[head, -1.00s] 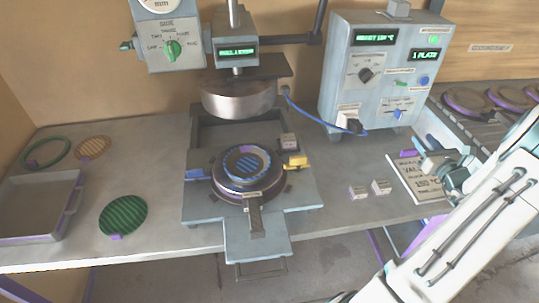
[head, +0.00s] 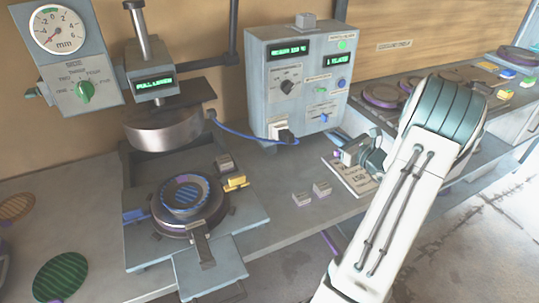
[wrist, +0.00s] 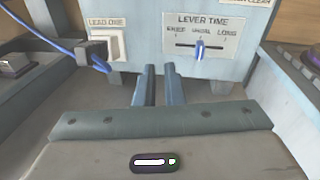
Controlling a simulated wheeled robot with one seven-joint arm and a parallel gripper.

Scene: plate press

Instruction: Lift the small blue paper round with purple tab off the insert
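The small blue striped paper round (head: 185,195) lies on the round dark insert (head: 164,213) on the press's lower plate. Purple shows near its upper edge, but the tab is too small to make out clearly. The press head (head: 163,130) is raised above it, with a clear gap. My gripper (head: 350,152) is well to the right of the press, in front of the control box. In the wrist view my gripper's two fingers (wrist: 159,70) are close together with a narrow empty gap between them. They point at the control box, away from the paper round.
The control box (head: 295,80) stands right of the press, with a blue cable to the press. Two small blocks (head: 312,193) lie on the bench. A green striped round (head: 60,277) and an orange round (head: 15,206) lie left. A card (head: 340,172) lies beneath my gripper.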

